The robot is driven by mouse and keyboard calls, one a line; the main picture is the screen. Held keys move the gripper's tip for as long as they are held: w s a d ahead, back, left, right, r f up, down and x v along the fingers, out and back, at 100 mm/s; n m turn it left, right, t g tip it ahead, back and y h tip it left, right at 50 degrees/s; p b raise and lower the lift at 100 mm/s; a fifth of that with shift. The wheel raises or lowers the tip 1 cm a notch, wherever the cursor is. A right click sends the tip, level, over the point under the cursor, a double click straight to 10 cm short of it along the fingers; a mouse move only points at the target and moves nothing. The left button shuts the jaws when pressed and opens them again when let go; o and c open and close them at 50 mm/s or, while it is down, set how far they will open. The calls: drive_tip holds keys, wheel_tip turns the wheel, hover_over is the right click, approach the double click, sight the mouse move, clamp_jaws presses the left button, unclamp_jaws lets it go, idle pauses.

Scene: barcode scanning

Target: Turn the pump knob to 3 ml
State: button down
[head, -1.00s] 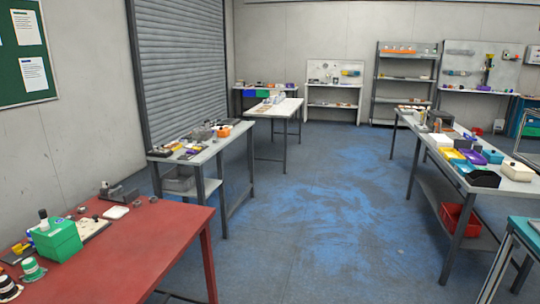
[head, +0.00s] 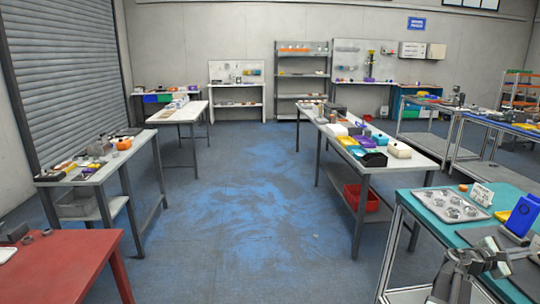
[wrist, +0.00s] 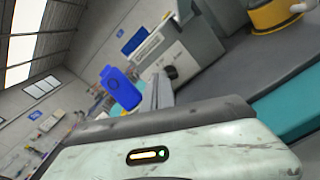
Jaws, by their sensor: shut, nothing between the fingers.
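In the wrist view, a grey box-shaped unit (wrist: 190,50) stands behind my gripper, with a small dark round knob (wrist: 170,72) on its front. I cannot tell for sure that it is the pump, and no scale or number is readable. My gripper (wrist: 160,95) is shut and empty, apart from the knob. Its pale body fills the bottom of the wrist view. In the head view my arm (head: 480,262) shows at the lower right, over the teal table (head: 415,204). I cannot pick out the knob there.
On the teal table are a metal tray (head: 450,206) of round parts, a white block (head: 482,194) and a blue object (head: 521,215). A yellow round object (wrist: 276,15) is at the wrist view's upper right. The floor (head: 240,220) between the table rows is clear.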

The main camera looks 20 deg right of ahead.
drive_tip(key=shift+x, duration=3.6)
drive_tip(key=shift+s+a+f, duration=0.1)
drive_tip(key=shift+f+b, duration=0.6)
drive_tip(key=shift+b, duration=0.05)
drive_tip(key=shift+s+a+f, duration=0.1)
drive_tip(key=shift+s+f, duration=0.05)
drive_tip(key=shift+s, duration=0.2)
drive_tip(key=shift+s+f+b, duration=0.25)
drive_tip(key=shift+b, duration=0.1)
drive_tip(key=shift+a, duration=0.1)
drive_tip(key=shift+s, duration=0.1)
